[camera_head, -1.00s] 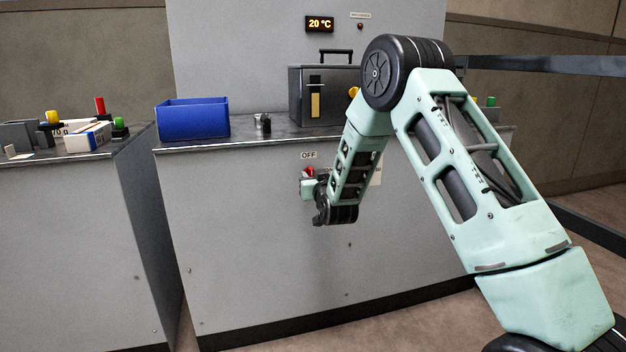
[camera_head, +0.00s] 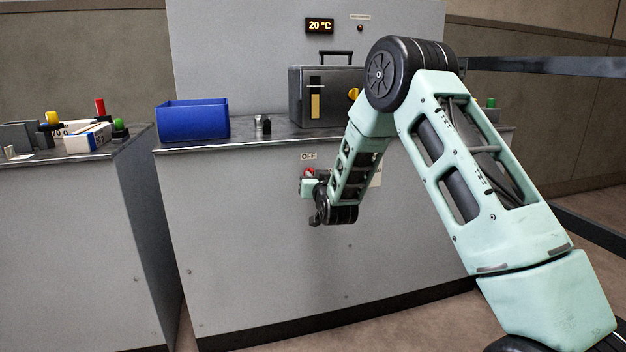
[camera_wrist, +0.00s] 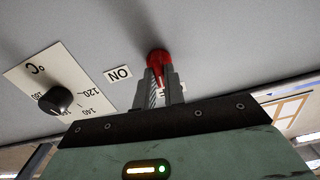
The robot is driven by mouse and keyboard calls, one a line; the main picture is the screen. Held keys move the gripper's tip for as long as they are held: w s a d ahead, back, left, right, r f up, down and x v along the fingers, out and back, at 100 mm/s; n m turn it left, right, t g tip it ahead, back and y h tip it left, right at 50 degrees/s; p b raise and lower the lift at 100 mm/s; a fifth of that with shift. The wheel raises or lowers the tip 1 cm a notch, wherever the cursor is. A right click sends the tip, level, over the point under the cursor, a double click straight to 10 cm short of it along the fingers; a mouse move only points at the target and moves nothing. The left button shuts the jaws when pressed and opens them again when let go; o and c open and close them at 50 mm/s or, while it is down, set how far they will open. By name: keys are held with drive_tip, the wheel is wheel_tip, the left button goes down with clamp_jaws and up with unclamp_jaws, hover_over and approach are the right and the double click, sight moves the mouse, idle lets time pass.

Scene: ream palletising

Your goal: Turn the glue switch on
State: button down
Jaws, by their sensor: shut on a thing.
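The red glue switch (camera_head: 309,171) is on the grey cabinet front, just below the OFF label (camera_head: 308,156). In the wrist view its red knob (camera_wrist: 158,57) shows at the tips of my gripper (camera_wrist: 160,78). The two grey fingers are closed on the knob, one on each side. In the head view my gripper (camera_head: 310,184) is at the switch, mostly hidden by my wrist. The ON label (camera_wrist: 118,74) lies left of the fingers in the wrist view. Another label is partly hidden behind the fingers. I cannot tell the switch's exact angle.
A black temperature dial (camera_wrist: 55,100) on a white °C scale sits beside the switch. Above are a blue bin (camera_head: 193,120), a small metal item (camera_head: 263,124), a dark box (camera_head: 318,96) and a 20 °C display (camera_head: 320,26). The indicator (camera_head: 361,28) looks dark.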

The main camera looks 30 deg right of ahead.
drive_tip(key=shift+s+d+f+m+b, duration=0.15)
drive_tip(key=shift+m+b, duration=0.65)
drive_tip(key=shift+m, duration=3.3)
drive_tip(key=shift+w+d+f+m+b, duration=0.15)
drive_tip(key=shift+m+b, duration=0.65)
drive_tip(key=shift+m, duration=3.3)
drive_tip(key=shift+s, duration=0.1)
drive_tip(key=c, duration=1.5)
unclamp_jaws()
drive_tip(key=p+v, duration=0.3)
drive_tip(key=v, duration=1.4)
drive_tip(key=shift+s+a+r, duration=0.1)
drive_tip(key=shift+s, duration=0.1)
